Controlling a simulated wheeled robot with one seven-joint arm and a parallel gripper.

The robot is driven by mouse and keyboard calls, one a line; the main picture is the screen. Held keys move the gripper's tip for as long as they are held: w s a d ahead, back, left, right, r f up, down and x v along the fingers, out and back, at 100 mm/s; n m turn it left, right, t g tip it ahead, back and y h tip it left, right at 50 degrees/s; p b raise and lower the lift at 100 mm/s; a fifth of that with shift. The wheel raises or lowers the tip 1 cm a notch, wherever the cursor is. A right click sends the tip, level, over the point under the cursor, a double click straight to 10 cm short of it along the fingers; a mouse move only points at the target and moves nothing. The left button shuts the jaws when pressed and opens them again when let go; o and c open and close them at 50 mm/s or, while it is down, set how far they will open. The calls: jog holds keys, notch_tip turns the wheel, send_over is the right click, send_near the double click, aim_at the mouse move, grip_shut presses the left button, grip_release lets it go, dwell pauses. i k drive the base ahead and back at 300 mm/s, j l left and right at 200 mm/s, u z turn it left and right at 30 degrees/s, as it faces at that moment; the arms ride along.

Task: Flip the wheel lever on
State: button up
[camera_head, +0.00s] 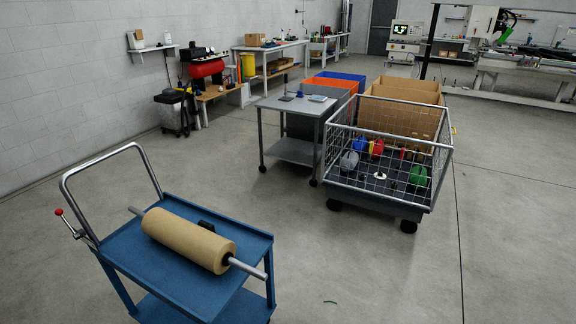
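A small lever with a red knob (59,212) sits on the left side of a blue cart (160,272), near the base of its grey push handle. The lever's thin metal rod runs from the knob down to the handle post. I cannot tell whether this is the wheel lever. The cart's wheels are out of the picture. A brown roll (190,240) on a metal bar lies across the cart's top. My gripper is not in view.
A wire-mesh cart (437,160) with several coloured items and a grey table (292,104) on casters stand beyond the blue cart. Workbenches line the left wall. The concrete floor (400,275) at the right front is mostly clear.

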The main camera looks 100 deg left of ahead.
aim_at(59, 211)
jog(key=u, duration=4.2)
jog(key=i+l+u, duration=0.1)
jog(key=u, duration=0.2)
jog(key=i+l+u, duration=0.1)
jog(key=u, duration=0.25)
jog(key=i, duration=0.1)
